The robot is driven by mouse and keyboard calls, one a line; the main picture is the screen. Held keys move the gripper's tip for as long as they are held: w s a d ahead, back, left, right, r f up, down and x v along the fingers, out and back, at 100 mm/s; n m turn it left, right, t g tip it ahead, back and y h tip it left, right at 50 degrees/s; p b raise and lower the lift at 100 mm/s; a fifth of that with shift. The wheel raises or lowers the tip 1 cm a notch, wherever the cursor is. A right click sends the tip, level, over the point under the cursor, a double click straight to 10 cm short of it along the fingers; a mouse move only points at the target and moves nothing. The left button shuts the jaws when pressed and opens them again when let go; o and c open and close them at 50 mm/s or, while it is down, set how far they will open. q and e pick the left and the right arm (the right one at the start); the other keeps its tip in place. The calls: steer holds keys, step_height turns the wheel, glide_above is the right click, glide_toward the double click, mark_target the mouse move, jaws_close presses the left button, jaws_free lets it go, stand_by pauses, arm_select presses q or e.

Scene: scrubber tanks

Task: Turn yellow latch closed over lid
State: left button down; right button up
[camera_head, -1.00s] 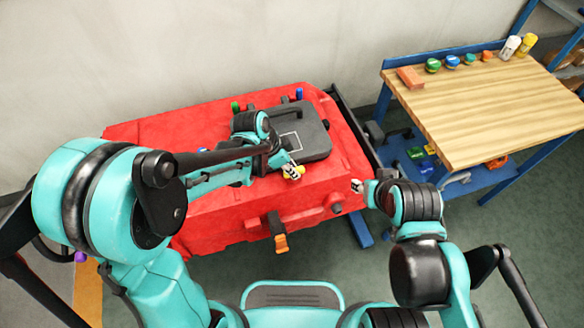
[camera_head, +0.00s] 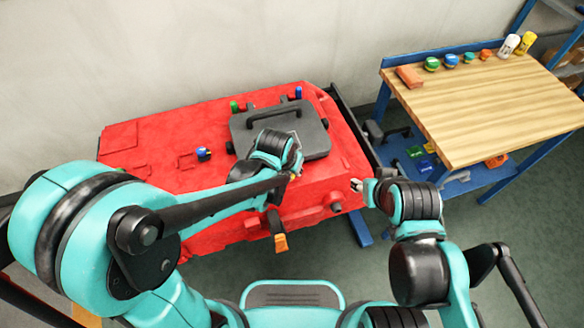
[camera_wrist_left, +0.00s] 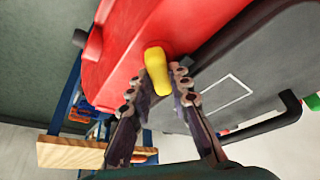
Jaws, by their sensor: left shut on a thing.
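The dark grey lid (camera_head: 318,138) with a black handle lies flat on the red tank (camera_head: 170,150). In the left wrist view, the lid (camera_wrist_left: 262,72) has a white rectangle outline. The yellow latch (camera_wrist_left: 157,68) sits at the red tank's edge, beside the lid, with its end between my left gripper's fingertips (camera_wrist_left: 160,92). My left gripper (camera_head: 297,172) is shut on the latch at the lid's front right corner; my wrist hides the latch in the head view. My right gripper (camera_head: 357,186) is beside the tank's right end, apart from the latch; its jaw opening is unclear.
An orange-tipped lever (camera_head: 281,242) hangs at the tank's front. Blue and green knobs stand around the lid. A wooden workbench (camera_head: 490,100) with several small items stands at the right.

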arm_select(q)
steer(key=n+y, duration=0.1)
steer(key=n, duration=0.3)
steer(key=shift+d+n+y, duration=0.15)
steer(key=shift+n+y, duration=0.15)
steer(key=shift+y, duration=0.1)
steer(key=shift+n+y, duration=0.6)
steer(key=shift+n, duration=1.3)
steer(key=c, duration=1.7)
jaws_free()
steer(key=v, duration=1.2)
steer(key=shift+d, duration=0.2)
steer(key=shift+a, duration=0.1)
